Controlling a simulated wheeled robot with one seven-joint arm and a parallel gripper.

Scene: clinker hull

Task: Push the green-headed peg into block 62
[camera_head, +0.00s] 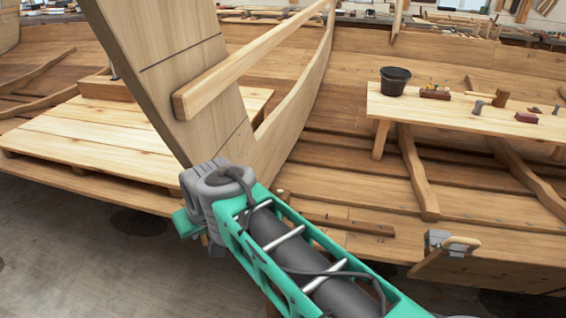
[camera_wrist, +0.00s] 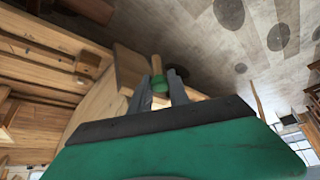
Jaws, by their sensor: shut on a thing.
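The green-headed peg (camera_wrist: 159,84) is between the two grey fingers of my gripper (camera_wrist: 160,90) in the wrist view. Its green head sits at the fingertips and its wooden shaft (camera_wrist: 157,64) points away from my gripper. The gripper is shut on it. A pale wooden piece (camera_wrist: 128,66) lies just left of the peg; I cannot tell whether they touch. No number is readable, so I cannot tell which piece is block 62. In the head view my arm's end is low beside the big upright timber (camera_head: 165,75), and the fingers and peg are hidden there.
A plank platform (camera_head: 85,150) lies left of the timber. A bench (camera_head: 450,112) with a black bucket (camera_head: 395,80), mallet (camera_head: 501,98) and small tools stands at right. Hull planking and curved ribs surround these. Grey floor (camera_head: 60,250) is open at lower left.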

